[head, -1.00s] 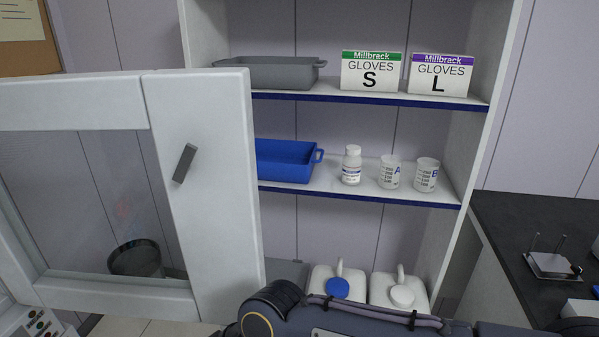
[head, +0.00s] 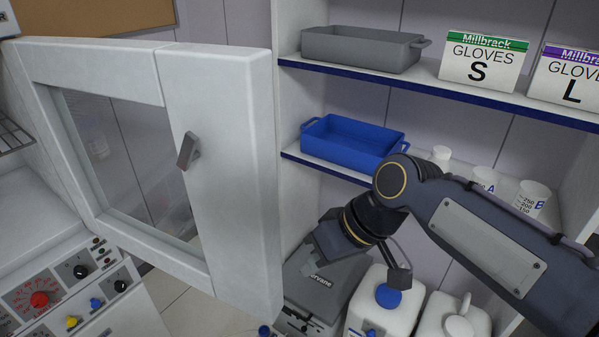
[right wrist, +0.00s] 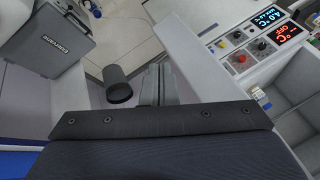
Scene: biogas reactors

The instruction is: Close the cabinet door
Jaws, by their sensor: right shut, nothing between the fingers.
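The cabinet door (head: 222,130) stands wide open at the left in the head view. It has a white frame, a glass pane (head: 128,165) and a dark handle (head: 187,150). My left gripper is out of view.
Gloves boxes (head: 483,60), a grey tray (head: 362,48), a blue tray (head: 352,142) and beakers fill the shelves. A grey case (head: 325,285) and white jugs (head: 385,300) stand below. A control panel (head: 75,285) is at lower left. A dark bin (right wrist: 118,88) shows in the wrist view.

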